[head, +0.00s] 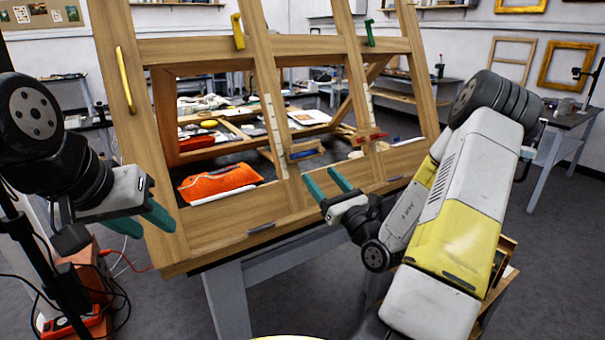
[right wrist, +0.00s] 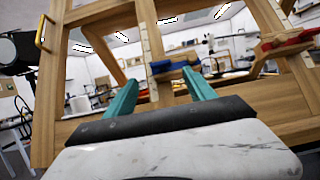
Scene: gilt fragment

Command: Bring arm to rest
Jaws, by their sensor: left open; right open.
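My right arm comes in from the right in the head view. Its gripper (head: 328,186), with teal fingers, is open and empty in front of the lower rail of a wooden frame (head: 215,225). In the right wrist view the open teal fingers (right wrist: 160,98) point toward the frame, with nothing between them. My left gripper (head: 150,215) is at the left of the head view, beside the frame's lower left corner. Its teal fingers are apart and no object shows between them.
The frame leans on a grey-legged stand (head: 228,298). An orange case with cables (head: 88,275) stands at lower left. Open floor lies at right.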

